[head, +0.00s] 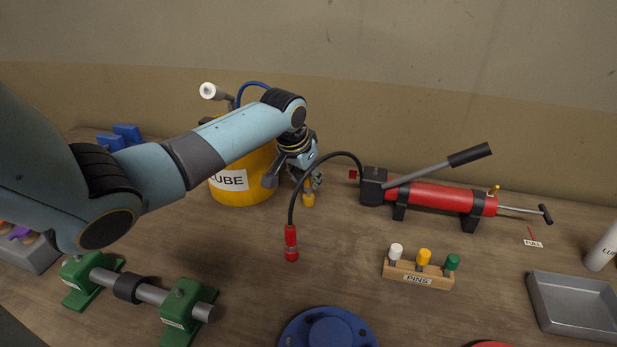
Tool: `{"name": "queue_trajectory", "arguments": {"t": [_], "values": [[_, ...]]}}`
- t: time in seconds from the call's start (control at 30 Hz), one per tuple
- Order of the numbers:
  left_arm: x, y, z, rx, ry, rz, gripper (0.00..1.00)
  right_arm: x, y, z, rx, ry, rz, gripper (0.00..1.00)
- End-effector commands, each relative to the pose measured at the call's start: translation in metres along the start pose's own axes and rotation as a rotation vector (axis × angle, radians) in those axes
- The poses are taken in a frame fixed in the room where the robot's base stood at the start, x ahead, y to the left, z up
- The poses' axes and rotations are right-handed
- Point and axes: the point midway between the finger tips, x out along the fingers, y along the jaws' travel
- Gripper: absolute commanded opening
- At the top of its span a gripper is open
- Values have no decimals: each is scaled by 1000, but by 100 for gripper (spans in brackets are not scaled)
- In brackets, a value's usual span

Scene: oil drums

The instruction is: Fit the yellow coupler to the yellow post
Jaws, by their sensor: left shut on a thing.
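My left gripper (309,184) reaches in front of the yellow drum and points down. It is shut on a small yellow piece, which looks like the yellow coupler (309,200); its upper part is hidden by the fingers. The coupler's bottom is close to the table, and I cannot tell whether it touches. I cannot clearly make out the yellow post. A small yellow fitting (494,190) stands up at the right end of the red pump, and a yellow-topped pin (424,257) stands in the PINS rack. My right gripper is not in view.
The red pump (430,195) has a black hose (325,158) ending in a red piece (291,243). The yellow drum (238,190) stands behind my left arm. The PINS rack (404,276), blue round part (328,330) and grey tray (575,303) lie in front. Bare table lies between.

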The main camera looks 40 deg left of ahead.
Motion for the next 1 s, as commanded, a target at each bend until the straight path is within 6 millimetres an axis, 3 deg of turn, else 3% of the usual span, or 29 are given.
{"name": "queue_trajectory", "arguments": {"t": [0.93, 0.97, 1.0], "values": [[16, 1, 6, 0, 1, 0, 0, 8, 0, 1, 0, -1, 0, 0], [16, 1, 6, 0, 1, 0, 25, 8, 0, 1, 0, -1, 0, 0], [16, 1, 6, 0, 1, 0, 30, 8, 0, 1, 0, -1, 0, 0]]}}
